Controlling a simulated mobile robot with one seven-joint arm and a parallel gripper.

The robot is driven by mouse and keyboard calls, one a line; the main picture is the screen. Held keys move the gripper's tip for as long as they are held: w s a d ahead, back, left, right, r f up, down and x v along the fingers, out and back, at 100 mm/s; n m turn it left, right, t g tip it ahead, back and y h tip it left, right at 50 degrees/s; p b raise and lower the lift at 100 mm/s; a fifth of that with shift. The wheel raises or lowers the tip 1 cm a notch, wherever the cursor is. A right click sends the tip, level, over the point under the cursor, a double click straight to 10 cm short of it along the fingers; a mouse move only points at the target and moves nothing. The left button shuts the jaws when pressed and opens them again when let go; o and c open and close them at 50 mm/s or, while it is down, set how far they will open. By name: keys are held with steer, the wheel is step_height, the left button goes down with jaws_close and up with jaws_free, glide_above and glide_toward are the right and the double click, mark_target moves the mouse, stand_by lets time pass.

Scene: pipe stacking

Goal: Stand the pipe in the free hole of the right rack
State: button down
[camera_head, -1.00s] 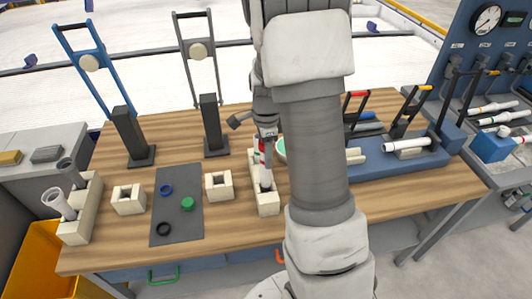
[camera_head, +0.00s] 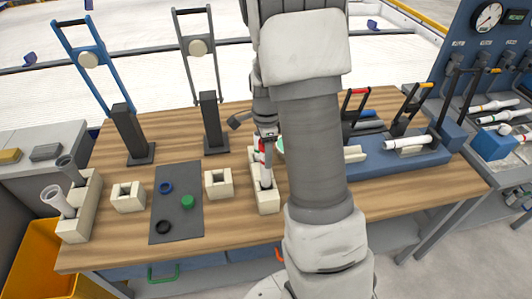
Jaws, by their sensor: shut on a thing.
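My gripper (camera_head: 264,145) is above the right rack and shut on a white pipe with a red mark (camera_head: 266,173). The pipe is close to upright, and its lower end is at the front hole of the right rack. I cannot tell how deep it sits there. The right rack (camera_head: 268,205) is a cream block; its back part is partly hidden by my gripper and arm.
Two small cream square blocks (camera_head: 128,197) (camera_head: 219,184) flank a dark mat (camera_head: 176,215) with several rings. Two tall lever stands (camera_head: 128,135) (camera_head: 213,125) are behind. A blue clamp fixture (camera_head: 385,165) holding a white pipe is at the right. My arm hides the table's middle.

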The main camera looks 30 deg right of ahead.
mark_target(266, 171)
steer(key=shift+f, duration=0.15)
steer(key=shift+f+b, duration=2.55)
steer(key=shift+f, duration=0.95)
steer(key=shift+c, duration=1.3)
jaws_free()
step_height(266, 171, up, 17)
steer(key=shift+r+p, duration=0.1)
steer(key=shift+p, duration=0.65)
steer(key=shift+r, duration=0.15)
